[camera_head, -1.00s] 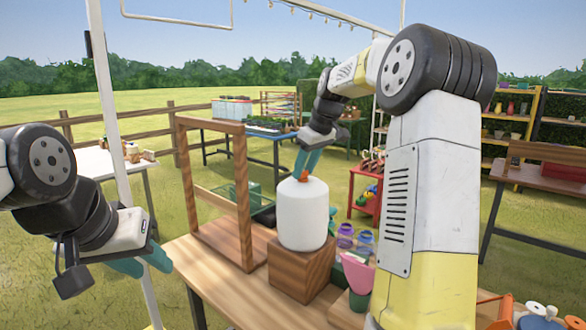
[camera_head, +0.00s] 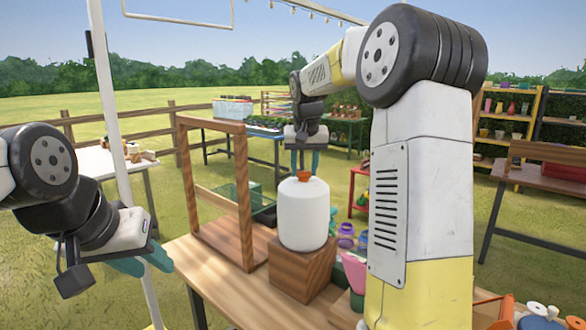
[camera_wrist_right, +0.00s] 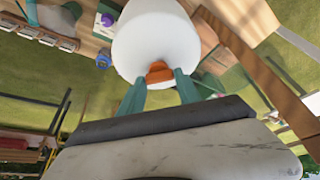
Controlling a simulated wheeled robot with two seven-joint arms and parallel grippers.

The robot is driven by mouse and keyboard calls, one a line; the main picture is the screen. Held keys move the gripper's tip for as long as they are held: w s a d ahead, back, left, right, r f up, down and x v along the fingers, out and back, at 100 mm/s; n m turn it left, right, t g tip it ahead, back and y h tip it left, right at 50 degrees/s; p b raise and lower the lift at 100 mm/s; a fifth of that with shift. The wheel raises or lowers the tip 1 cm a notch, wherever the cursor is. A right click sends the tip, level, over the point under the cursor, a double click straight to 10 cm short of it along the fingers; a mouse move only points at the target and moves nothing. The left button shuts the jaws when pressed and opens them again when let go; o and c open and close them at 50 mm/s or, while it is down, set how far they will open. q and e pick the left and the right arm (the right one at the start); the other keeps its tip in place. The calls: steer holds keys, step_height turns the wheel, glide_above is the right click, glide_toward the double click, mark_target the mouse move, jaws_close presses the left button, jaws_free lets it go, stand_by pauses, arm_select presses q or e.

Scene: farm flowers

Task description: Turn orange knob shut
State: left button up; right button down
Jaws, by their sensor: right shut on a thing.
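The orange knob (camera_head: 304,176) sits on top of a white tank (camera_head: 303,214), which stands upright on a wooden block (camera_head: 302,268). My right gripper (camera_head: 305,162) points down at the knob from above, with its teal fingers on either side of it. In the right wrist view the knob (camera_wrist_right: 159,72) shows between the two fingertips (camera_wrist_right: 160,84), and the gripper is shut on it. My left gripper (camera_head: 145,263) is at the left, apart from the tank, with its teal fingers spread and nothing between them.
A wooden frame (camera_head: 243,197) stands on the wooden table (camera_head: 222,290) left of the tank. Purple jars (camera_head: 346,236) and a pink pot (camera_head: 355,272) are to its right, partly behind my right arm. The table front is clear.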

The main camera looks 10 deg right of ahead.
steer(key=m, duration=0.2)
steer(key=m+h, duration=0.1)
steer(key=m, duration=0.1)
steer(key=shift+w+a+g+h, duration=0.1)
steer(key=shift+a+g+h, duration=0.05)
steer(key=shift+g+h, duration=0.15)
steer(key=shift+m+g+h, duration=0.6)
steer(key=shift+m, duration=1.6)
steer(key=c, duration=0.8)
jaws_free()
steer(key=shift+c, duration=0.2)
steer(key=v, duration=0.8)
